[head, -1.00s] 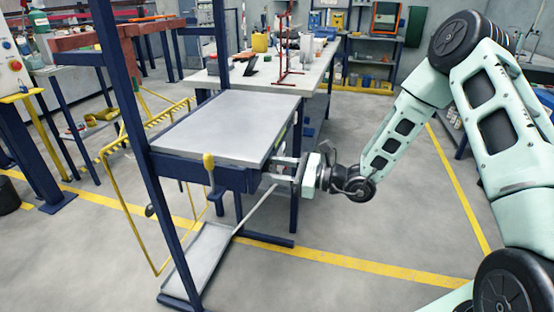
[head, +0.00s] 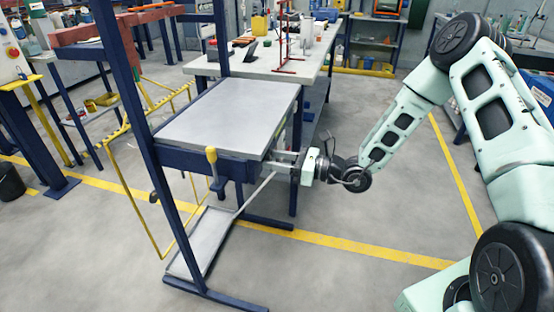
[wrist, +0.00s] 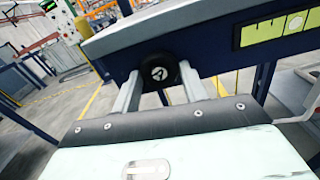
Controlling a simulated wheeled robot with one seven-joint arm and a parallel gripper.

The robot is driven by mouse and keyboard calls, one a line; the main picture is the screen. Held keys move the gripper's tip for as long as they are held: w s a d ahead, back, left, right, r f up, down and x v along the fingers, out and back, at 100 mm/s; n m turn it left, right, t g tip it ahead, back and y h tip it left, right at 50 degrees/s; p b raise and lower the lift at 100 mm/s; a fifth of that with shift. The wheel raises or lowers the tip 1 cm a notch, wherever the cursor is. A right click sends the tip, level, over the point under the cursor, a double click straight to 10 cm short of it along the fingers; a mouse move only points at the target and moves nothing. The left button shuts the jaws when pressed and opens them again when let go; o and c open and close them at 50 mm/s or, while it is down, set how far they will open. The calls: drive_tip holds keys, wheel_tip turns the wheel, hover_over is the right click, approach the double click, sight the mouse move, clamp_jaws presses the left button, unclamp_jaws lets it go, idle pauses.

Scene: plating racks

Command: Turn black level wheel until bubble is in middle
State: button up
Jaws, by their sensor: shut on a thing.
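A black level wheel (wrist: 158,72) with a white mark on its face sits under the edge of the grey-topped rack table. My gripper (head: 284,164) is at the right end of the table's front edge in the head view. In the wrist view its two grey fingers stand on either side of the wheel and are shut on it. A yellow-green level vial (wrist: 248,35) is set in the dark blue beam, right of the wheel. In the head view my gripper hides the wheel.
The table top (head: 230,115) is bare. A dark blue upright post (head: 130,130) and a yellow-handled lever (head: 211,156) stand left of my gripper. A lower tray (head: 205,240) lies near the floor. A cluttered workbench (head: 285,65) is behind. Floor to the right is clear.

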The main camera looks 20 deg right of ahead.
drive_tip(key=o, duration=1)
drive_tip(key=v, duration=1.7)
drive_tip(key=shift+s+d, duration=0.15)
drive_tip(key=shift+d, duration=0.05)
drive_tip(key=s+a+r+n+g+h+p, duration=0.2)
drive_tip(key=s+a+r+n+g, duration=0.35)
drive_tip(key=a+n+g, duration=0.3)
drive_tip(key=s+a+r+n+g+h+p, duration=0.15)
drive_tip(key=s+a+r+n+g, duration=0.25)
drive_tip(key=s+a+n+g, duration=0.4)
drive_tip(key=s+a+r+n+t+h+p, duration=0.4)
drive_tip(key=s+r+n+h, duration=0.5)
drive_tip(key=n, duration=0.8)
drive_tip(key=shift+s+a+r+t+h+p, duration=0.15)
drive_tip(key=shift+a+r+t+h+p, duration=0.1)
drive_tip(key=shift+r+t+h+p, duration=0.6)
